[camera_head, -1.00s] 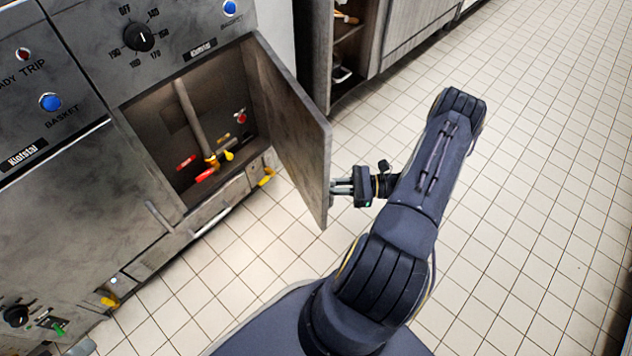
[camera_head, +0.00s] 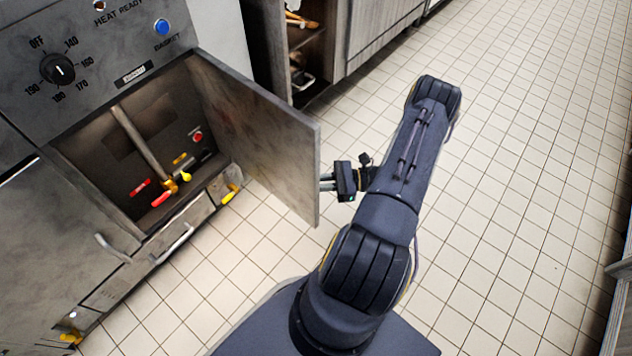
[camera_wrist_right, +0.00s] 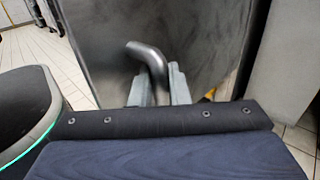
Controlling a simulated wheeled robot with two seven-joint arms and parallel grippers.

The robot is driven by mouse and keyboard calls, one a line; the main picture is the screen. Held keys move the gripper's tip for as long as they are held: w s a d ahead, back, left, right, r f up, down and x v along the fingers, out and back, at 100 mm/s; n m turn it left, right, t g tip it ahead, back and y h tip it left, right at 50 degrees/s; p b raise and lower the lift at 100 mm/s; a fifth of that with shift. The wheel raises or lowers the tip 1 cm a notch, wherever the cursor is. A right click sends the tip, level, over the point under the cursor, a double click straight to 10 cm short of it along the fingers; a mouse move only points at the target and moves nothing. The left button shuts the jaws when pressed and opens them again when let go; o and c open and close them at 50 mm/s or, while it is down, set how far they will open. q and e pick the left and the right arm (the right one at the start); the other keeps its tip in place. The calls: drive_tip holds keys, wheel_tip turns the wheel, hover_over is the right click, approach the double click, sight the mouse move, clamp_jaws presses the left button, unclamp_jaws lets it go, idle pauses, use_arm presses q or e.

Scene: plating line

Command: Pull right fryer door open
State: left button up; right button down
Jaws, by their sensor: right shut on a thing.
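The right fryer door (camera_head: 262,135) is a grey metal panel, swung well out from the fryer on its right-hand side. The open compartment (camera_head: 125,160) shows a pipe with red and yellow valve handles. My right gripper (camera_head: 322,183) is at the door's free edge, on its outer face. In the right wrist view the gripper (camera_wrist_right: 158,90) is shut on the bent door handle (camera_wrist_right: 148,58), with the door (camera_wrist_right: 190,40) filling the view behind it. The head view hides the handle behind the door. My left gripper is not in view.
The fryer's control panel (camera_head: 100,60) has a dial and a blue button. The closed left door (camera_head: 40,240) has a handle beside the opening. An open shelf cabinet (camera_head: 300,50) stands behind. Tiled floor (camera_head: 510,180) is clear to the right.

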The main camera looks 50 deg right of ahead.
drive_tip(key=c, duration=1.5)
unclamp_jaws()
drive_tip(key=shift+w, duration=0.15)
drive_tip(key=shift+o, duration=0.2)
drive_tip(key=p+v, duration=0.1)
drive_tip(key=v, duration=0.7)
drive_tip(key=shift+a, duration=0.1)
